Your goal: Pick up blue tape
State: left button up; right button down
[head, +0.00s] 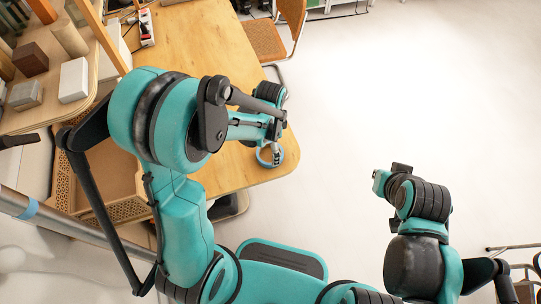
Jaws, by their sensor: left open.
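The blue tape (259,158) is a ring lying near the front right corner of the wooden table (230,172). My left gripper (275,148) is open and reaches down over the ring, overlapping its upper part in the head view. Part of the ring is hidden behind the fingers, and I cannot tell whether they touch it. My right arm is raised over the floor at the right, and its gripper fingers do not show.
A wooden shelf (95,98) at the left holds several blocks, including a white block (73,80). A brown crate (128,209) is below it. A chair (267,42) stands behind the table.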

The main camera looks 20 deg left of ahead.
aim_at(270, 156)
pick_arm(q)
notch_tip(270, 156, down, 3)
jog(key=shift+f+b, duration=0.1)
jog(key=shift+b, duration=0.4)
jog(key=shift+c, duration=0.3)
jog(key=c, duration=1.1)
jog(key=shift+o, duration=0.2)
